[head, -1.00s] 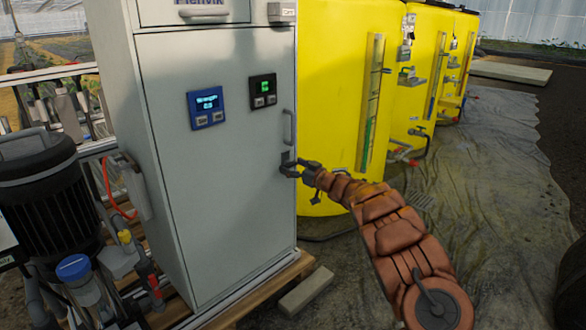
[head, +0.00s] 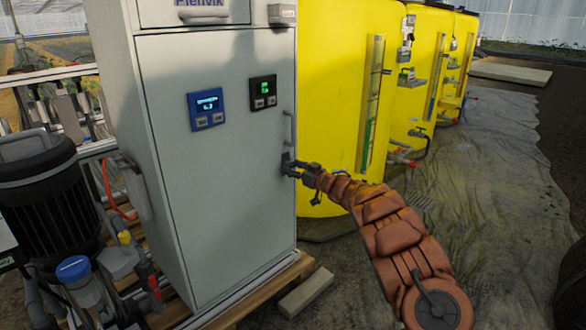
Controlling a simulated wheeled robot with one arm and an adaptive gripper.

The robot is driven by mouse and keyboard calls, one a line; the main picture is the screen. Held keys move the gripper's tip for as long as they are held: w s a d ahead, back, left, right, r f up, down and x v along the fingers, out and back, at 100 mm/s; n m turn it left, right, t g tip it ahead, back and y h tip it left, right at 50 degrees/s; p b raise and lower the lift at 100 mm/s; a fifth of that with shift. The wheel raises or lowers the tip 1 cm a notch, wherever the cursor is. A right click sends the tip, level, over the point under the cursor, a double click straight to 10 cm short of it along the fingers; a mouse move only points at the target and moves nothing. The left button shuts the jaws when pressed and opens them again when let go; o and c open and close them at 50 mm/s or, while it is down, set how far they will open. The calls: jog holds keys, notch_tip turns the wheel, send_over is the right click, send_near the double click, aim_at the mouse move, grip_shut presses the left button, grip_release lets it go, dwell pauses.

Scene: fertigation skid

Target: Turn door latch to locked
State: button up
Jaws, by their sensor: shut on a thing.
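The grey-white cabinet door (head: 225,180) is closed and carries two small display panels. A small dark door latch (head: 286,160) sits near the door's right edge, below a vertical door handle (head: 288,127). My gripper (head: 289,169) is at the latch and shut on it. The fingers partly cover the latch, so its exact angle is hard to make out. My brown arm reaches in from the lower right.
Yellow tanks (head: 335,90) stand close to the right of the cabinet. A black motor (head: 45,195) and piping stand at the left. A loose block (head: 306,292) lies on the floor by the wooden pallet (head: 270,284). The floor at right is open.

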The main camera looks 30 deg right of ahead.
jog(key=shift+r+n+p, duration=0.2)
jog(key=shift+n+p, duration=0.3)
jog(key=shift+p, duration=0.75)
jog(key=shift+a+n+p, duration=0.1)
jog(key=shift+n+p, duration=0.7)
jog(key=shift+p, duration=0.35)
jog(key=n, duration=0.3)
jog(key=shift+f, duration=0.3)
jog(key=shift+n+b, duration=4.25)
jog(key=shift+n, duration=1.85)
